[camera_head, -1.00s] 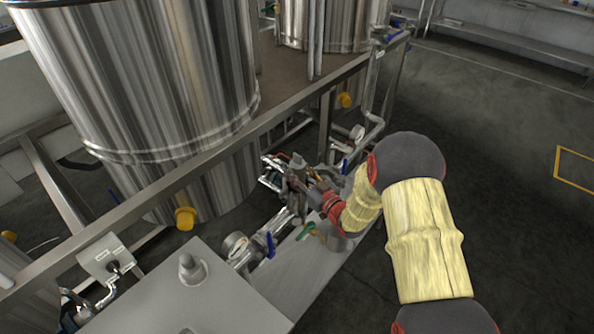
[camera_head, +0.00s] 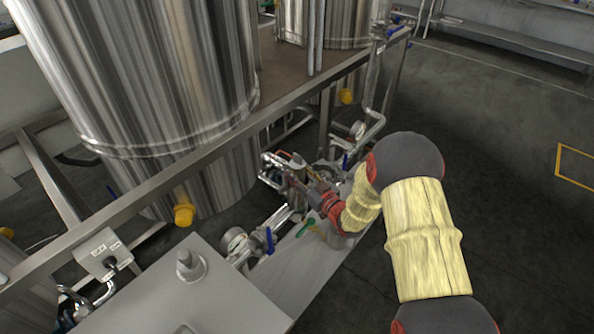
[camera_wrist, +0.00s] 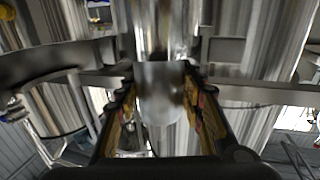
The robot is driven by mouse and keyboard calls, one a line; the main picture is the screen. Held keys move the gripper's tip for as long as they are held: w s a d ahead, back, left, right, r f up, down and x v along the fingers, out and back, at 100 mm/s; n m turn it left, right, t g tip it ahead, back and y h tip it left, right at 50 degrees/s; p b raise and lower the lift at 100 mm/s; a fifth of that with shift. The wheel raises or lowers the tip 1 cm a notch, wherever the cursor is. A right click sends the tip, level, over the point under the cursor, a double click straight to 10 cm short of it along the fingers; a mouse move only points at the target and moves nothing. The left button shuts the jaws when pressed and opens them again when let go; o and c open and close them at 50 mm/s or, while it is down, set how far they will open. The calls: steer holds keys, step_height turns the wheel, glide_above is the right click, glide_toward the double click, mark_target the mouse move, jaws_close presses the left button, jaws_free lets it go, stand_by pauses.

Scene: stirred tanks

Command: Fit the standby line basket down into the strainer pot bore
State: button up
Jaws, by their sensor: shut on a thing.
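My gripper (camera_wrist: 160,98) is shut on a smooth grey metal cylinder, which appears to be the basket (camera_wrist: 161,82), held between both fingers in the wrist view. In the head view my gripper (camera_head: 303,187) is small and dark, among the pipework behind the grey bench, and what it holds there is hard to make out. I cannot pick out the strainer pot bore for certain in either view. Whether the basket touches the pot is hidden.
A pressure gauge (camera_head: 236,241) and a blue-handled valve (camera_head: 269,240) stand left of my gripper. A green handle (camera_head: 306,227) is close below it. A large steel tank (camera_head: 150,80) and a frame rail (camera_head: 200,144) lie behind. Open floor (camera_head: 500,190) is on the right.

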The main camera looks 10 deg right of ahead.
steer(key=shift+f, duration=0.3)
steer(key=o, duration=1)
steer(key=shift+c, duration=0.2)
steer(key=o, duration=0.4)
steer(key=shift+f, duration=0.15)
steer(key=shift+c, duration=0.2)
steer(key=shift+o, duration=0.3)
steer(key=shift+s+f, duration=0.1)
steer(key=shift+s, duration=0.1)
steer(key=v, duration=1.1)
steer(key=shift+s+d+r, duration=0.2)
steer(key=shift+s+r, duration=0.05)
